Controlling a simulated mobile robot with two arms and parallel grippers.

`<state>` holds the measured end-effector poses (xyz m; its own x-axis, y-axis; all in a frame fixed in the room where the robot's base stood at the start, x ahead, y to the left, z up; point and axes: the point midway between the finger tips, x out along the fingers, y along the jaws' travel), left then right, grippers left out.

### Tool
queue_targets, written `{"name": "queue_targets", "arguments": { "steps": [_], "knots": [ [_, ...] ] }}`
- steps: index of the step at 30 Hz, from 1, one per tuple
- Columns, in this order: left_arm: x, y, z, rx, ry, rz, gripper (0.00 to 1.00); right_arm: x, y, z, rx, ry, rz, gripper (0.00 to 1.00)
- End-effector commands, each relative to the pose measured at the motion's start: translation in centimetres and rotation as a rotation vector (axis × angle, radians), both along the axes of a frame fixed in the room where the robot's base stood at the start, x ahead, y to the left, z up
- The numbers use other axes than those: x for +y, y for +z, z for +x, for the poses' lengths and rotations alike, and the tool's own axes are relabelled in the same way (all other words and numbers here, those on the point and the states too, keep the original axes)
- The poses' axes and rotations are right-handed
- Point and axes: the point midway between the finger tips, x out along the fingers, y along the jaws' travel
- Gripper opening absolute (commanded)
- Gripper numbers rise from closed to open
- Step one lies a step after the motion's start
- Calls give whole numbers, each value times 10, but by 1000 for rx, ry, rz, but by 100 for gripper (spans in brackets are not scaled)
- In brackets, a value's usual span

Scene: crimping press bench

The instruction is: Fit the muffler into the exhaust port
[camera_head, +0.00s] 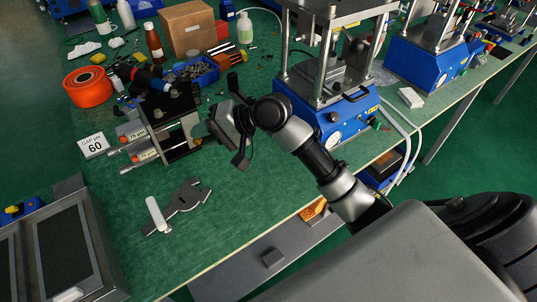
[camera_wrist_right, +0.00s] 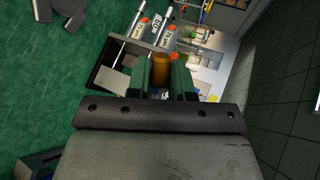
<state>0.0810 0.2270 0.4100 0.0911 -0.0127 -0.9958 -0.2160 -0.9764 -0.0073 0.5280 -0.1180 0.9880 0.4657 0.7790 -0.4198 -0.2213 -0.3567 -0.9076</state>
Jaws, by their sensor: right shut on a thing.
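My right gripper (camera_head: 204,130) reaches in from the right and points left at a black-and-silver fixture. In the right wrist view its green fingers (camera_wrist_right: 160,74) are shut on a brass-coloured cylinder, the muffler (camera_wrist_right: 160,66). I cannot make out the exhaust port, nor whether the muffler touches the fixture. My left gripper is not in view.
A blue press (camera_head: 339,116) stands right of my gripper. A grey flat tool (camera_head: 187,197) and a white-handled piece (camera_head: 157,214) lie in front. A white card marked 60 (camera_head: 94,146), an orange spool (camera_head: 87,87) and a blue parts bin (camera_head: 205,74) surround the fixture. The front green mat is mostly clear.

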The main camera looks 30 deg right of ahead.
Motion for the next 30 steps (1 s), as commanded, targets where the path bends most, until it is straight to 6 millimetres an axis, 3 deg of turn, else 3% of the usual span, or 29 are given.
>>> {"name": "queue_targets", "arguments": {
  "steps": [5, 9, 12, 19, 30],
  "knots": [
    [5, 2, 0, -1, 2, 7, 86, -57, -48, 11, -121, -366, 170, 0],
    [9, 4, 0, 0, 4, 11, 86, -103, -92, 6, -234, -613, 233, 0],
    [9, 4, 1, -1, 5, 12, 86, -123, -114, -2, -285, -715, 247, 0],
    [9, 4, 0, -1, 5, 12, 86, -146, -142, -15, -352, -823, 256, 0],
    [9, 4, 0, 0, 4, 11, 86, -151, -147, -18, -370, -844, 252, 0]
  ]
}}
